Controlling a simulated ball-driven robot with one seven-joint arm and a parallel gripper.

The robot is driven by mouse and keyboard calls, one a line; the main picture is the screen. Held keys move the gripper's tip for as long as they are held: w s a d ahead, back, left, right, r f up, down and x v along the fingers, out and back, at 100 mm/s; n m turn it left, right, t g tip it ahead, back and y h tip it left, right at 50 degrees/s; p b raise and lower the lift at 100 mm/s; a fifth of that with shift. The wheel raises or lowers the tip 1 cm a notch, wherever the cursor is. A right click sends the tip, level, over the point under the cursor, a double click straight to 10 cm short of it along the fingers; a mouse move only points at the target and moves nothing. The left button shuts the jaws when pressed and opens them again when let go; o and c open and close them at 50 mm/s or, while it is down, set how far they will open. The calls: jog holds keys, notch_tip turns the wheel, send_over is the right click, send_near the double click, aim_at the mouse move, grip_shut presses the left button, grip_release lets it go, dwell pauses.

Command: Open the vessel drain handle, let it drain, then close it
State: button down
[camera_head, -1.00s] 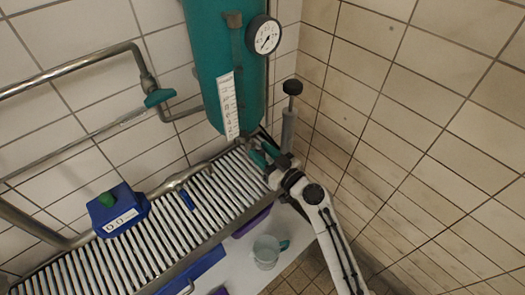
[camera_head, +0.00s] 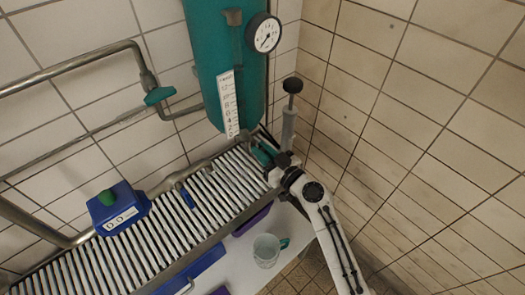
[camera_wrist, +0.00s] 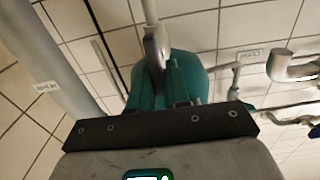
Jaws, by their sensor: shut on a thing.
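The teal vessel (camera_head: 215,65) hangs at the top of the head view, with a white scale strip (camera_head: 229,105) on its front and a round gauge (camera_head: 263,33) beside it. My gripper (camera_head: 262,153) is just below the vessel's bottom, over the right end of the slatted rack. In the wrist view its teal fingers (camera_wrist: 160,75) are shut around the metal drain handle (camera_wrist: 155,47), under the vessel's teal underside (camera_wrist: 203,78). The handle is mostly hidden by my gripper in the head view. I see no stream of liquid.
A slatted metal rack (camera_head: 110,246) runs along the tiled wall, with a blue box with a green knob (camera_head: 118,210) on it. A clear jug (camera_head: 266,250) stands on a lower surface. A black-knobbed upright post (camera_head: 290,110) is close behind my gripper. Tiled walls bound the right.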

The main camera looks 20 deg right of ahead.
jog(key=shift+d+f+m, duration=0.1)
jog(key=shift+m, duration=0.2)
jog(key=shift+w+d+f+m+b, duration=0.1)
jog(key=shift+d+f+m+b, duration=0.25)
jog(key=shift+m, duration=2.5)
jog(key=shift+w+d+f+m+b, duration=0.15)
jog(key=shift+m+b, duration=0.25)
jog(key=shift+m, duration=2.5)
jog(key=shift+d+f+m+b, duration=0.3)
jog(key=shift+f+m+b, duration=0.1)
jog(key=shift+m, duration=2.45)
jog(key=c, duration=1.2)
grip_release()
jog(key=b+v, duration=0.1)
jog(key=v, duration=0.9)
jog(key=shift+s+d+b, duration=0.1)
jog(key=shift+s+b, duration=0.25)
jog(key=shift+s, duration=0.05)
